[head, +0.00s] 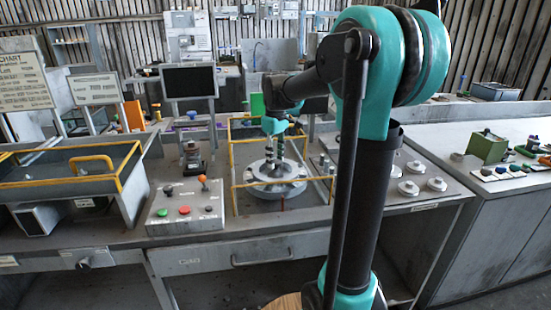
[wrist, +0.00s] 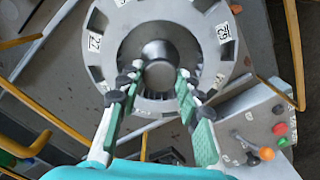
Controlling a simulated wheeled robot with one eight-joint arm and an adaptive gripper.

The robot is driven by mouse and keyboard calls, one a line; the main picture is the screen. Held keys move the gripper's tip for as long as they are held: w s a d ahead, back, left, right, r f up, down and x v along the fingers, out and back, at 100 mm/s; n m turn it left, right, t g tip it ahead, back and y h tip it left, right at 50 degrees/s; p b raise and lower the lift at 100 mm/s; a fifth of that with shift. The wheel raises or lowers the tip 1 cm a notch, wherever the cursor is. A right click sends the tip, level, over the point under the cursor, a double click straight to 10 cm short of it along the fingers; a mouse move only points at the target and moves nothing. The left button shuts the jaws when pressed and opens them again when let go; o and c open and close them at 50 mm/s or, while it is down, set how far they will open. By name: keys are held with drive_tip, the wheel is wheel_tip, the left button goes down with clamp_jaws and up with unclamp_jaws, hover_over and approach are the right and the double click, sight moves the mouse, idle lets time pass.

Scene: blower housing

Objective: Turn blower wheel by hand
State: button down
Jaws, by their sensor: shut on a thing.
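The blower wheel (head: 296,172) is a round grey metal disc lying flat on the bench inside a yellow rail frame. In the wrist view the wheel (wrist: 207,52) shows slots and number labels, one reading 22, around its rim, with a dark recess and a round central hub (wrist: 157,50). My gripper (wrist: 160,73) reaches down over the wheel. Its two green-padded fingers are shut on the hub, one tip on each side. In the head view my gripper (head: 275,165) is small, and its finger contact is hard to make out.
Yellow rails (head: 234,170) surround the wheel closely. A control box (head: 186,211) with green and red buttons and an orange-knobbed lever stands to the left. Several round metal parts (head: 409,188) lie to the right. A monitor (head: 188,82) stands behind, left of the arm.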

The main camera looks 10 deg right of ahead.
sight(275, 161)
drive_tip(key=n, duration=0.6)
drive_tip(key=shift+n, duration=0.3)
idle(0.4)
drive_tip(key=c, duration=1)
unclamp_jaws()
wheel_tip(275, 161, up, 12)
drive_tip(key=shift+r, duration=0.1)
